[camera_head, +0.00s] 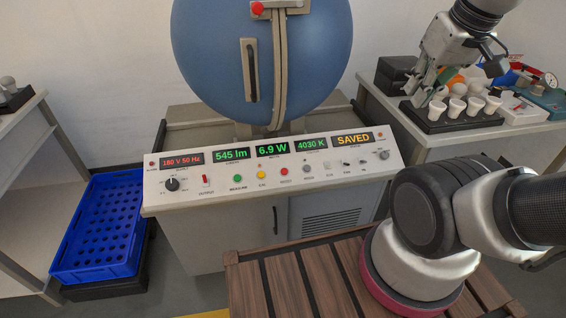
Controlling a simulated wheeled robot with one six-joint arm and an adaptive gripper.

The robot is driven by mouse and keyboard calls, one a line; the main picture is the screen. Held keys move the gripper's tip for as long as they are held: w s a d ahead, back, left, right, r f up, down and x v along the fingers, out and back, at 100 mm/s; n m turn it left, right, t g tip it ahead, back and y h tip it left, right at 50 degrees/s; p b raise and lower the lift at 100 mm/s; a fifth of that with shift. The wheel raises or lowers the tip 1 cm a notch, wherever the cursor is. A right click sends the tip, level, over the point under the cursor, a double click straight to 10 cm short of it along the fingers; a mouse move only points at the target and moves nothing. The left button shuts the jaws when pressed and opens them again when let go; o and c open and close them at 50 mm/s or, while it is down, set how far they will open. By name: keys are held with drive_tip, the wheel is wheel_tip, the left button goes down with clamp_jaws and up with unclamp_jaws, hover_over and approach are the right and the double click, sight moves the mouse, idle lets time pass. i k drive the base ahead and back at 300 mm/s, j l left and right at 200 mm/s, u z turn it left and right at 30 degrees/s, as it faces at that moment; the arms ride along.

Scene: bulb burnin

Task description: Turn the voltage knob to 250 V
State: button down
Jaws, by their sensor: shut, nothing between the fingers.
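The voltage knob (172,184) is a small black dial at the left end of the sloped control panel (330,165). Its pointer is too small to read surely. The red display (182,159) above it reads 180 V 50 Hz. My gripper (424,98) is at the upper right, above the bulb rack on the right-hand table, far from the knob and touching nothing on the panel. It is shut and empty; its fingertips are partly hard to make out against the rack.
A big blue sphere (215,50) stands behind the panel. Other displays read 545 lm, 6.9 W, 4030 K and SAVED. The bulb rack (450,122) holds several white bulbs. A blue perforated crate (100,225) is at left. Room above the panel is open.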

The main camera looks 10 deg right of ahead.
sight(172, 185)
drive_tip(key=j+u, duration=1.05)
drive_tip(key=i+l, duration=0.05)
drive_tip(key=l, duration=0.05)
